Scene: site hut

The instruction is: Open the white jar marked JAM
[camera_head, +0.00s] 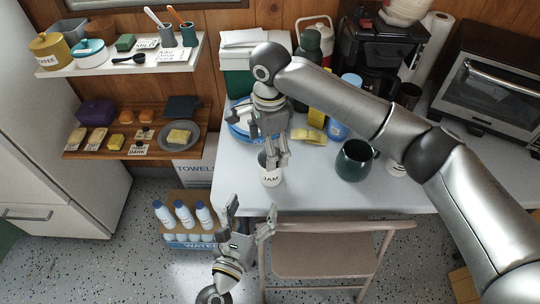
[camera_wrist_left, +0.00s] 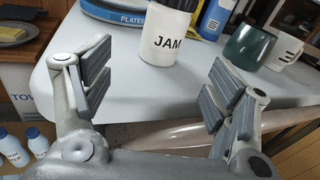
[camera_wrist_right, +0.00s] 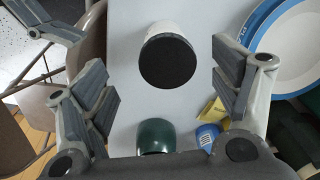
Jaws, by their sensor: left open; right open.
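The white jar marked JAM (camera_head: 270,179) stands upright near the front edge of the white table. Its label faces forward in the left wrist view (camera_wrist_left: 165,45), where its dark lid shows at the top. In the right wrist view the round black lid (camera_wrist_right: 167,61) is seen from above, on the jar. My right gripper (camera_head: 277,154) is open above the jar, pointing down, its fingers on either side of the lid in its wrist view, apart from it. My left gripper (camera_head: 253,212) is open in front of the table edge, pointing at the jar without touching it.
A dark green mug (camera_head: 354,160) stands right of the jar, and blue-rimmed plates (camera_head: 239,131) lie behind it. A folding chair (camera_head: 325,250) stands against the table front. A crate of water bottles (camera_head: 190,240) is on the floor at left. The table just left of the jar is clear.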

